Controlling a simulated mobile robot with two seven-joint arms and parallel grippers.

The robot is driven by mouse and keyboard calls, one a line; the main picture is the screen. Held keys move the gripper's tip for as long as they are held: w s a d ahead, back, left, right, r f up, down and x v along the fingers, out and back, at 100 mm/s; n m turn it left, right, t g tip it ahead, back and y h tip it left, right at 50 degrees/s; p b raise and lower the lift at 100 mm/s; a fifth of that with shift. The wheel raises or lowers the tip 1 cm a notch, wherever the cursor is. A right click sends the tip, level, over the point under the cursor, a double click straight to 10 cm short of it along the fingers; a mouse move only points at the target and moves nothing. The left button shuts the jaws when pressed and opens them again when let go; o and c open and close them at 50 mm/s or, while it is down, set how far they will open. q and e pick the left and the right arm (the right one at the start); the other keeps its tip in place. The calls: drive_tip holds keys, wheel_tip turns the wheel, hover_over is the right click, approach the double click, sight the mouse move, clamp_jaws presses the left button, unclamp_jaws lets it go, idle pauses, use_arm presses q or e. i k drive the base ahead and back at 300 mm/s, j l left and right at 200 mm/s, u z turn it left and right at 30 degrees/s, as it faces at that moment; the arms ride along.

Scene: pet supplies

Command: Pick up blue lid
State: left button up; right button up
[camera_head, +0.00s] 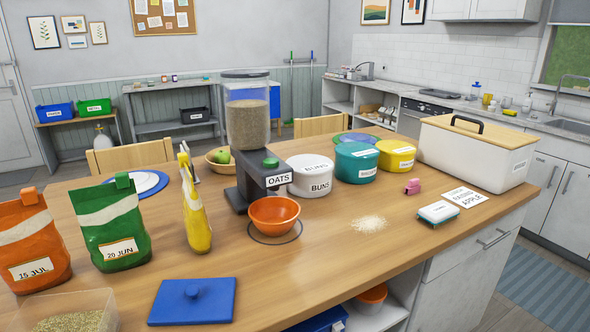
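The blue lid (193,302) is a flat blue rectangle with a round knob on top. It lies flat on the wooden table near the front edge, at the lower left of the head view. Nothing covers it. Neither of my grippers shows in this view.
A clear container of grain (72,314) stands left of the lid. Behind are an orange bag (30,240), a green bag (115,225) and a yellow bag (195,215). An orange bowl (274,214) sits under the oats dispenser (247,125). Table right of the lid is clear.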

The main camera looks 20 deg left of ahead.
sight(199, 301)
drive_tip(key=u, duration=2.15)
